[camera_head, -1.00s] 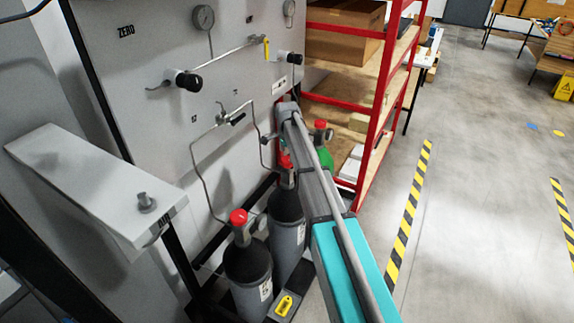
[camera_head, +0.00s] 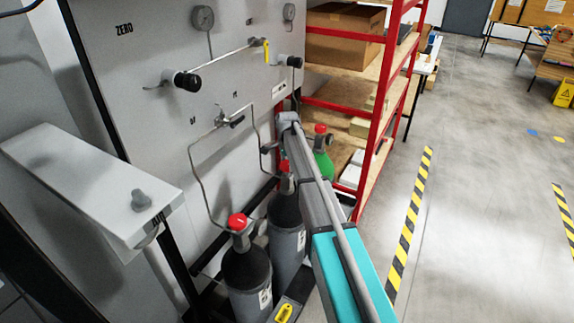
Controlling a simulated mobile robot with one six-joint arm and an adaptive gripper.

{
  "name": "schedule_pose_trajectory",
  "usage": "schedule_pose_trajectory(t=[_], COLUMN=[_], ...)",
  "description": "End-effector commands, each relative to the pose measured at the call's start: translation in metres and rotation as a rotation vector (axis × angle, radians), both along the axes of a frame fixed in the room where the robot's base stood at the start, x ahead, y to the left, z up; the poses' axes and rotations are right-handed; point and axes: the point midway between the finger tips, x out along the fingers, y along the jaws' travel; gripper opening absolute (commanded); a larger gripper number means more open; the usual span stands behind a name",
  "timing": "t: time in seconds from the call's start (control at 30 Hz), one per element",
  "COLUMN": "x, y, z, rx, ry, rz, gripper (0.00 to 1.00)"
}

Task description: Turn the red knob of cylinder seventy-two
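A dark grey cylinder (camera_head: 248,270) with a red knob (camera_head: 237,221) on top stands upright at the front, below the panel. A second dark grey cylinder (camera_head: 286,226) stands behind it to the right; its red knob (camera_head: 285,167) shows beside my arm. A green cylinder (camera_head: 324,165) with a red knob (camera_head: 320,128) stands farther back, partly behind my arm. I cannot read a number seventy-two on any of them. My arm reaches from the bottom right to near the second and green cylinders. My gripper's fingers are hidden behind the arm.
A white panel (camera_head: 150,60) marked ZERO carries gauges, black knobs and thin pipes running to the cylinders. A grey ledge (camera_head: 80,180) juts out at left. A red-framed shelf (camera_head: 376,110) with boxes stands behind my arm.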

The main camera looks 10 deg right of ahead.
Motion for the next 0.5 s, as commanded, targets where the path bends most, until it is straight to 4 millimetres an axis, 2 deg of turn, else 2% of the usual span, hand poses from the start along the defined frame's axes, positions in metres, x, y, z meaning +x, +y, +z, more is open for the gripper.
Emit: schedule_pose_trajectory(t=[0.03,0.2,0.5], x=[0.0,0.0001,0.0], y=[0.0,0.0,0.0], z=[0.0,0.0,-0.0001], rx=[0.0,0.0,0.0], ry=[0.0,0.0,0.0], rz=[0.0,0.0,0.024], gripper=[0.65,0.33,0.33])
